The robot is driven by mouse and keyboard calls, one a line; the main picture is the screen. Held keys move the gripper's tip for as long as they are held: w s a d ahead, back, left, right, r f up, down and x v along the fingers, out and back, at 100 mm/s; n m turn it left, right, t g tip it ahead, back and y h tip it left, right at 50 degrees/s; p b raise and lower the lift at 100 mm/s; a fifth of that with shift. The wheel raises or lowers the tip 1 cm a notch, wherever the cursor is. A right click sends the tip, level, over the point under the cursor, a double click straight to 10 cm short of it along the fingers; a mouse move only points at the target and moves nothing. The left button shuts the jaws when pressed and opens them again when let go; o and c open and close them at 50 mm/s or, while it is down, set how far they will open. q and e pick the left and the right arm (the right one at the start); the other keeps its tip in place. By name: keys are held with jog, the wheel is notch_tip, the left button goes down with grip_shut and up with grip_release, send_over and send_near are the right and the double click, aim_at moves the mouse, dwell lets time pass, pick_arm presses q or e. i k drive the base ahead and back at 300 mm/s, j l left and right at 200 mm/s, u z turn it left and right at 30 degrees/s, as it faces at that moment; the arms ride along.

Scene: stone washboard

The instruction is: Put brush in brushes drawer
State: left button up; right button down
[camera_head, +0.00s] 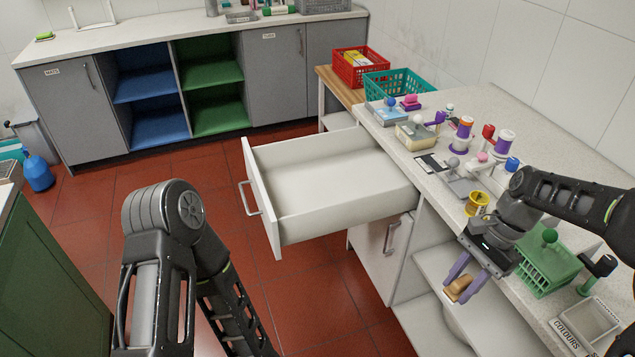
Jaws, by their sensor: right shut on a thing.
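The brush (459,288) is small, with a tan-brown wooden-looking body. My right gripper (464,282) comes in from the right over the counter, points down, and its purple fingers are shut on the brush. The brush is held at the counter's front edge, above the open shelf space, to the right of the drawer. The white drawer (335,190) is pulled far out and looks empty inside; no label on it can be read. My left arm shows at the lower left, but its gripper is out of view.
The stone counter (505,105) holds several coloured pots and tools, and a green basket (548,268) beside my right wrist. A red crate (360,67) and a teal crate (398,84) stand at the back. A cabinet door (380,258) is below the drawer. Red floor lies left of it.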

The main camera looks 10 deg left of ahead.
aim_at(347, 185)
jog(key=i+u, duration=0.2)
jog(key=u, duration=0.2)
jog(key=i+l+u, duration=0.15)
jog(key=u, duration=0.2)
jog(key=i+l+u, duration=0.15)
jog(key=i+u, duration=0.25)
jog(key=l+u, duration=0.2)
jog(key=u, duration=0.2)
jog(key=i+l, duration=0.2)
jog(key=i+l+u, duration=0.1)
jog(key=l, duration=0.3)
jog(key=i+l, duration=0.25)
